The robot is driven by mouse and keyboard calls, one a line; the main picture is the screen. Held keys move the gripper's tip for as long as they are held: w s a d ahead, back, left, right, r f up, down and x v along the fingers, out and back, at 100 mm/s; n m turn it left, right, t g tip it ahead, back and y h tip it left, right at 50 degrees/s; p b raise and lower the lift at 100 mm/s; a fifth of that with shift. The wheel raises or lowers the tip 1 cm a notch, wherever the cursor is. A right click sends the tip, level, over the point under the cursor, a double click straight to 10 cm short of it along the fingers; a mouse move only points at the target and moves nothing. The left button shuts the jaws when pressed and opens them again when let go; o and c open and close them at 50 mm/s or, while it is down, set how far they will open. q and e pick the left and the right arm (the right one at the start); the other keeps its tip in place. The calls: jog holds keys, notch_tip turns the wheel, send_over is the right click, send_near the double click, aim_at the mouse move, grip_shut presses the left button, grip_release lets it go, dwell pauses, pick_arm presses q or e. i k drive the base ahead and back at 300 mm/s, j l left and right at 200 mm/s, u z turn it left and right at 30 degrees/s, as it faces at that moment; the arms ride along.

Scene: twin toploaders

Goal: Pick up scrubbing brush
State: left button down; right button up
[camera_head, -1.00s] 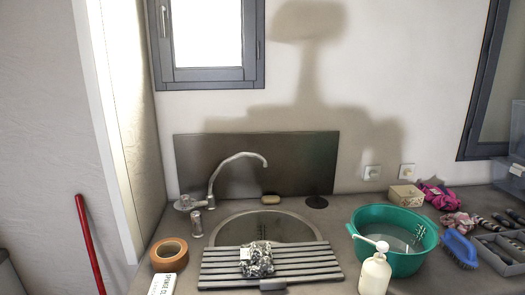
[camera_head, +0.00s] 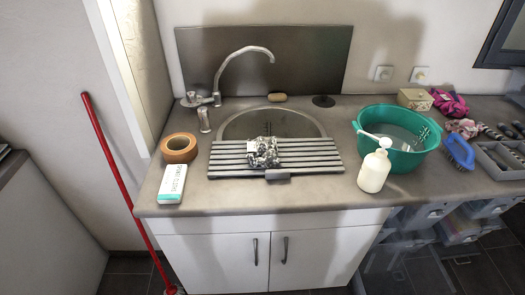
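A blue scrubbing brush (camera_head: 459,151) lies on the counter at the right, between the green basin and a grey compartment tray. Its bristles show along its left and lower edge. Neither of my grippers is in the head view, so their state and place relative to the brush are hidden.
A green basin (camera_head: 421,117) and a white pump bottle (camera_head: 374,171) stand left of the brush. A grey tray (camera_head: 492,168) is close on its right. A slatted rack with a cloth (camera_head: 263,152) covers part of the sink. The counter's front edge (camera_head: 300,200) is clear.

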aim_at(463, 159)
jog(key=z, duration=1.35)
jog(key=i+l+u, duration=0.25)
jog(key=k+j, duration=0.05)
jog(key=k, duration=0.05)
